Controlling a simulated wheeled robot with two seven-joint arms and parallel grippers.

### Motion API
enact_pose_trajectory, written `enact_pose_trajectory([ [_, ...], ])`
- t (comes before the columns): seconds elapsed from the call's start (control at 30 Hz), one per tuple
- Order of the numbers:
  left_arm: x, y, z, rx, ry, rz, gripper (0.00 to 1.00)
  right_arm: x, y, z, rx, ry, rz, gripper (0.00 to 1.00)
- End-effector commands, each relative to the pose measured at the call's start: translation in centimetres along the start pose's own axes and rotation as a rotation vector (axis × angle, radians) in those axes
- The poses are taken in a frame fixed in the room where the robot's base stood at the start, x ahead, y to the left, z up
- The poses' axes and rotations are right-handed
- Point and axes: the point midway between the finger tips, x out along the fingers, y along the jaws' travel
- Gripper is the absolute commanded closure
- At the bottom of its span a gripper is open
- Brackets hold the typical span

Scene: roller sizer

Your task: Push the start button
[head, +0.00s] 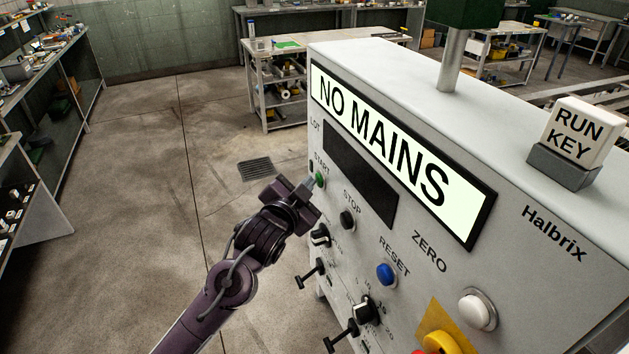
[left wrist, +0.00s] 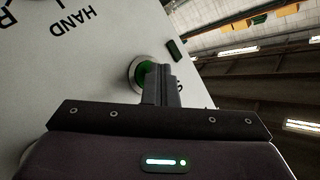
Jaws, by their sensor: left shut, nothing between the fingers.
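The start button (head: 319,177) is a small green round button under the START label at the left edge of the grey machine panel (head: 410,225). In the left wrist view the green button (left wrist: 143,75) sits in a pale ring, partly hidden behind my fingers. My left gripper (head: 310,187) is shut and empty, its fingertips right at the button. The left wrist view shows the shut fingers (left wrist: 160,82) overlapping the button; I cannot tell whether they touch it. The display (head: 378,150) reads NO MAINS. My right gripper is not in view.
Below and right are a black STOP button (head: 347,219), a blue RESET button (head: 386,274), a white ZERO button (head: 477,310) and several knobs and levers. A RUN KEY block (head: 572,140) stands on top of the machine. The floor to the left is clear.

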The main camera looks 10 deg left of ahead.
Motion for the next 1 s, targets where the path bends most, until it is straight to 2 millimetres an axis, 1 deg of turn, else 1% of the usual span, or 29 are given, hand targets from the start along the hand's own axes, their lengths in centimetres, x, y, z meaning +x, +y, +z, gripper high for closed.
enact_pose_trajectory([
  [0.4,-1.3,-0.9,0.9,0.001,-0.001,0.001,1.0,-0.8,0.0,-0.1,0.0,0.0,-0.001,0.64],
  [0.77,-1.5,-1.1,1.0,0.001,0.0,0.0,1.0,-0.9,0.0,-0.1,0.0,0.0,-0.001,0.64],
  [1.0,-3.1,-2.2,2.1,0.002,-0.002,0.001,1.0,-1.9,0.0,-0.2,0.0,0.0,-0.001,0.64],
])
